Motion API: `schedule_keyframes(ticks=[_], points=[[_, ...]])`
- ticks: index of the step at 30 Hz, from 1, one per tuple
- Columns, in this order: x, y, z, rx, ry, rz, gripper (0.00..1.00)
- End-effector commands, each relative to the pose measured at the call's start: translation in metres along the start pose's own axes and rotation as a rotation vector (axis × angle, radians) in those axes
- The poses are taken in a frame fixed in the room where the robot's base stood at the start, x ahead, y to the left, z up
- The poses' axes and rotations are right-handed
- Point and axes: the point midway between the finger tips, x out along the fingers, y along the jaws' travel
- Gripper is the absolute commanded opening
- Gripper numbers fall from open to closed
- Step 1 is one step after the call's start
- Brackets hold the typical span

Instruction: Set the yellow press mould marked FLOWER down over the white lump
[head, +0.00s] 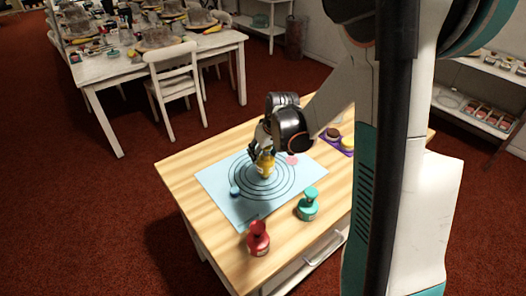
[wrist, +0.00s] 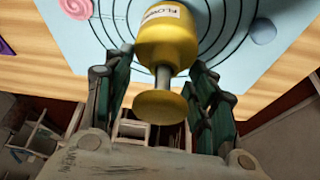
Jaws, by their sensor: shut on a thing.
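The yellow press mould (head: 266,168) is upright over the ringed middle of the pale blue mat (head: 219,181). In the wrist view the mould (wrist: 168,45) shows a label reading FLOWER, a grey stem and a round yellow knob. My gripper (head: 263,153) is shut on the mould, with its fingers (wrist: 160,80) on either side of the stem and knob. I cannot tell whether the mould touches the mat. I see no white lump in either view; the mould and gripper hide the centre of the rings.
A pink swirled lump (head: 292,160) and a blue lump (head: 235,191) lie on the mat. A teal mould (head: 308,205) and a red mould (head: 258,240) stand towards the front. A purple tray (head: 348,151) holding lumps is at the right.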

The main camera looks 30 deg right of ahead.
Motion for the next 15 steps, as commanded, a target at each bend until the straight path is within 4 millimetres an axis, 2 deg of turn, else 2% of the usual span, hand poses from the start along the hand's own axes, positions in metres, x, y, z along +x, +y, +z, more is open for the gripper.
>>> schedule_keyframes(ticks=[15], points=[[0.0065, 0.0001, 0.0026, 0.000, 0.000, 0.000, 0.23]])
